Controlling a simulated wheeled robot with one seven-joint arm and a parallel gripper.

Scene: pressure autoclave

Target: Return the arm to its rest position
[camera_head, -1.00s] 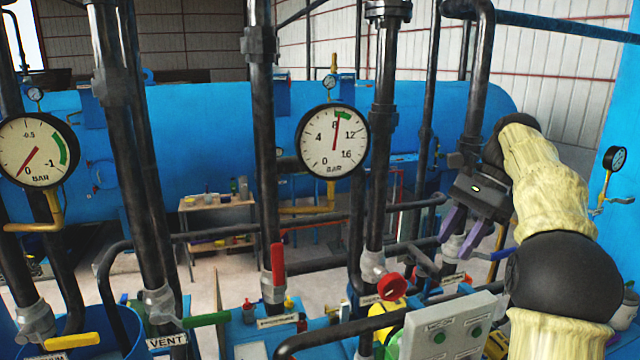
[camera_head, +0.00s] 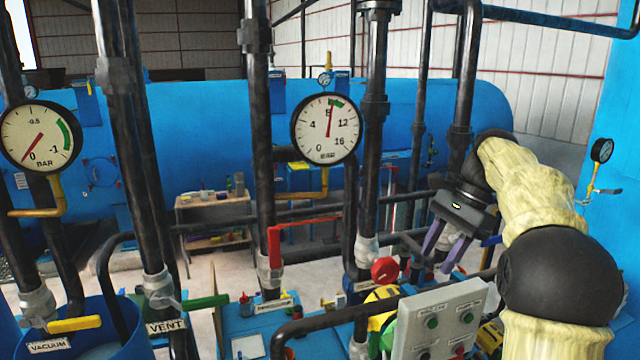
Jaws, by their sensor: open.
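My gripper (camera_head: 437,264) is at the right of the head view, at the end of my bent, cream-sleeved arm. Its two purple fingers point down and are apart, with nothing visible between them. It hangs in front of the pipes, above and behind the grey button panel (camera_head: 440,318). The arm is raised and reaches in from the lower right. The fingertips overlap the pipework in the picture, and I cannot tell how close they are to it.
Vertical black pipes stand in front of me. The blue autoclave (camera_head: 200,130) lies behind.

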